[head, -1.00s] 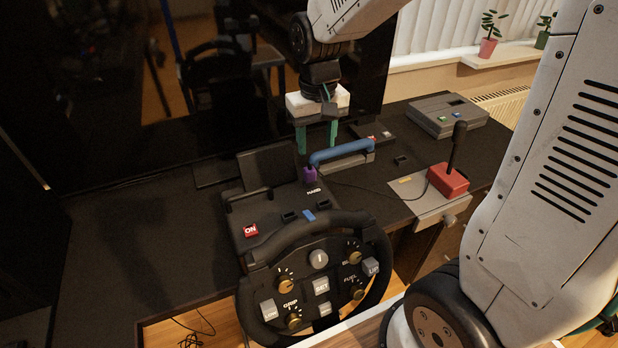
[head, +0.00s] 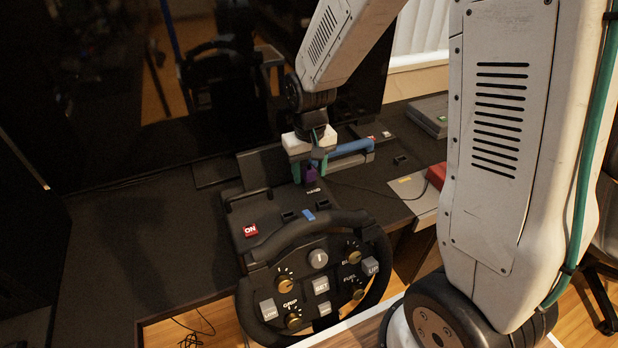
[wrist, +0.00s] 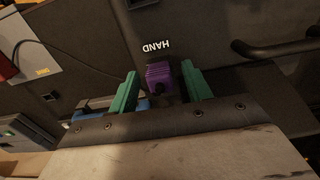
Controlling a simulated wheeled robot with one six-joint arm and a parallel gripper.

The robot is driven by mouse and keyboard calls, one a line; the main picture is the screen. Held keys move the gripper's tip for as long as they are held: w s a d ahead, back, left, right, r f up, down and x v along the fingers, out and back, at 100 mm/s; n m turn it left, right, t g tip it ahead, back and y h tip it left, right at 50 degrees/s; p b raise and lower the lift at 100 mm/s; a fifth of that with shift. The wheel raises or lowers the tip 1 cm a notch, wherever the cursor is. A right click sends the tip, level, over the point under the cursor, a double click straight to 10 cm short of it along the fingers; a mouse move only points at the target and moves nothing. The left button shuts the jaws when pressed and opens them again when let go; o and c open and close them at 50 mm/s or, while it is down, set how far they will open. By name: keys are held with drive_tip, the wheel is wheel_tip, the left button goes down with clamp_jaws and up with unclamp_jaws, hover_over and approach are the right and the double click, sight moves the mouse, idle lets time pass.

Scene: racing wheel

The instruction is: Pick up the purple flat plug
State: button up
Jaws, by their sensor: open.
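The purple flat plug (head: 311,177) stands at the back of the black wheel console, by the "HAND" label. In the wrist view the plug (wrist: 159,78) is a small ribbed purple block between the two green fingers. My gripper (head: 308,172) is open, pointing down, with one finger on each side of the plug. In the wrist view my gripper (wrist: 161,88) shows a gap beside the plug on the right and a narrower one on the left. Whether a finger touches the plug cannot be told. Part of the plug is hidden behind a finger in the head view.
A blue handle (head: 352,147) stands just right of my gripper. The steering wheel (head: 316,275) is in front, with a red ON switch (head: 250,230) behind it. A dark screen (head: 130,90) rises behind. A grey box (head: 430,115) sits back right. The left desk is clear.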

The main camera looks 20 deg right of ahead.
drive_tip(key=c, duration=1.1)
drive_tip(key=shift+o, duration=0.2)
drive_tip(key=shift+r, duration=0.1)
